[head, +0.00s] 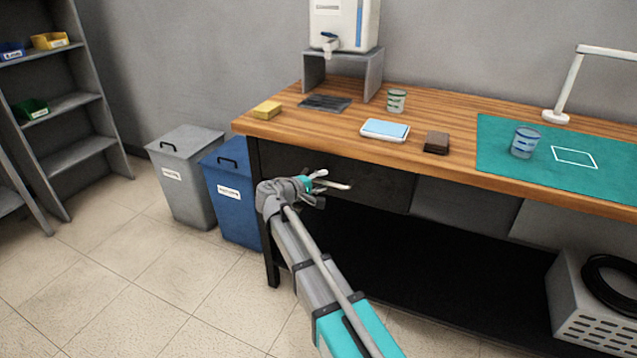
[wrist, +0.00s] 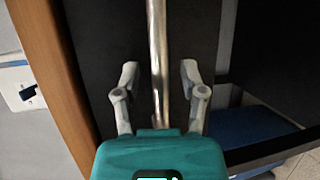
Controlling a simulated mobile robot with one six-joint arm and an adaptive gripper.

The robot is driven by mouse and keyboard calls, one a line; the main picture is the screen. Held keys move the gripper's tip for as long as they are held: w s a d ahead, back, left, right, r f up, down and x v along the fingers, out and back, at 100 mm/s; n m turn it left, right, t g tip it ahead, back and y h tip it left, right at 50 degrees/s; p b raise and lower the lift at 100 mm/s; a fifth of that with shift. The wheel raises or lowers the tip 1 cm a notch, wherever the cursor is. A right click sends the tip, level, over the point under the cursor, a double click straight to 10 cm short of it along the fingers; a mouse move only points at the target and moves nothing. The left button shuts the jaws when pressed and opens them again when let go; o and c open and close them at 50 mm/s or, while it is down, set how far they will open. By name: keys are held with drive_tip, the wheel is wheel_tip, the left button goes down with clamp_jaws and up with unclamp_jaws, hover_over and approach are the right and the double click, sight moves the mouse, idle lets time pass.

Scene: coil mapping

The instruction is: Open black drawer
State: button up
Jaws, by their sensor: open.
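The black drawer (head: 385,188) sits under the left part of the wooden workbench, and its front looks closed. Its dark face fills much of the wrist view (wrist: 105,45). A metal bar handle (wrist: 156,60) runs upright through the middle of the wrist view. My gripper (wrist: 160,75) is open, with one grey finger on each side of the bar and a gap to it on both sides. In the head view my gripper (head: 322,182) is at the drawer front, and my wrist hides part of the drawer's left side.
A blue bin (head: 232,198) and a grey bin (head: 185,180) stand left of the workbench (head: 440,105). The floor in front is clear.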

drive_tip(key=shift+c, duration=0.2)
clamp_jaws()
